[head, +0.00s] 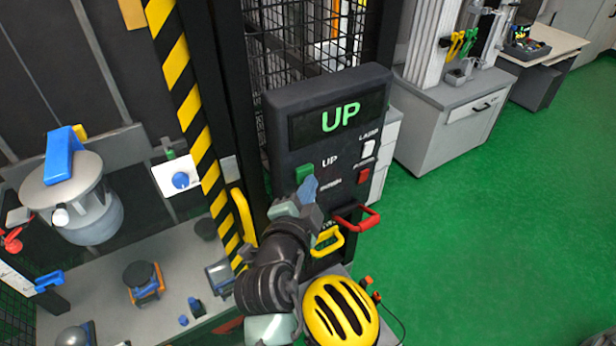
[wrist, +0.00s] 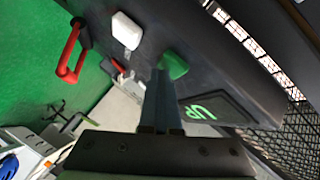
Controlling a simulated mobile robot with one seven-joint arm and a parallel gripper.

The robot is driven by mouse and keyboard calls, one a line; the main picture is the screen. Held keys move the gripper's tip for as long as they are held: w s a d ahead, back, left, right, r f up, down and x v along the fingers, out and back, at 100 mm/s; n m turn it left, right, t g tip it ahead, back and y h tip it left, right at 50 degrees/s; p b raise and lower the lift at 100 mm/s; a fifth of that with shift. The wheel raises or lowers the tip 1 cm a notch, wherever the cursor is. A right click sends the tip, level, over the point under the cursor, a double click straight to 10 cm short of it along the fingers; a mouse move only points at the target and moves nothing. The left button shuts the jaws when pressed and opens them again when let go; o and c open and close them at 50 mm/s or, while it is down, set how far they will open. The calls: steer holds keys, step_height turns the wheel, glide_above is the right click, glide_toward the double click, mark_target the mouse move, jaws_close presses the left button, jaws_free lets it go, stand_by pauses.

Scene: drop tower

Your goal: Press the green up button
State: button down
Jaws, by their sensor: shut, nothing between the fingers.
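The green up button (head: 305,172) sits on the left of the dark control panel (head: 290,100), beside a white "UP" label. It also shows in the wrist view (wrist: 174,64), just past the fingertips. My gripper (head: 309,186) is shut and empty, its blue-grey fingers just below the button in the head view. In the wrist view my gripper (wrist: 161,72) has its tips at the button's edge, overlapping it in the picture. I cannot tell whether they touch. The panel's display (head: 340,119) is lit with green "UP".
A white switch (head: 369,149) and a red button (head: 363,175) are on the panel's right side. Red (head: 357,218) and yellow (head: 327,241) handles stick out below. A yellow helmet (head: 340,306) lies in front. A wire-mesh cage stands behind; green floor is open at right.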

steer(key=shift+s+d, duration=0.5)
steer(key=shift+s, duration=0.3)
steer(key=shift+s+d+p, duration=0.5)
steer(key=shift+s+d, duration=0.25)
steer(key=shift+s, duration=0.25)
steer(key=shift+s+d+p, duration=0.5)
steer(key=shift+s+d, duration=0.25)
steer(key=shift+s, duration=0.25)
